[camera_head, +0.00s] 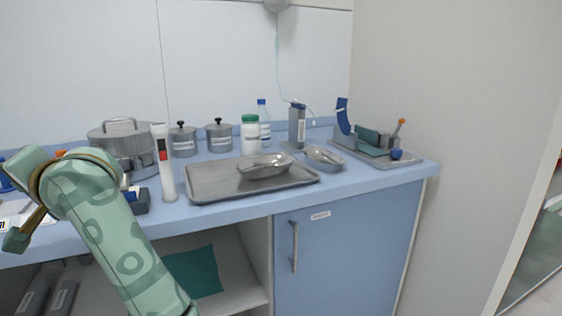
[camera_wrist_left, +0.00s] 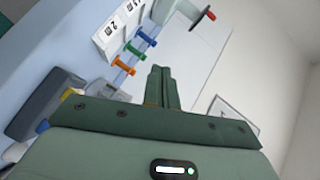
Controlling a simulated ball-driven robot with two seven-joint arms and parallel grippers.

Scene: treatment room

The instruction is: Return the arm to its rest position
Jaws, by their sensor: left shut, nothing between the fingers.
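My left arm rises from the bottom of the head view and bends above the left end of the blue counter (camera_head: 235,205). My left gripper shows clearly in the left wrist view (camera_wrist_left: 162,88), its two green fingers together and empty. It points past the counter items toward the pale wall and touches nothing that I can see. In the head view its fingers cannot be made out. My right arm and gripper are not in view.
A steel tray (camera_head: 205,184) holds a metal dish (camera_head: 265,170). A tall white tube (camera_head: 166,176) and a steel pot (camera_head: 125,138) stand close to my arm. Colored pegs (camera_wrist_left: 137,50) show in the wrist view. A cupboard door (camera_head: 345,255) is below the counter.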

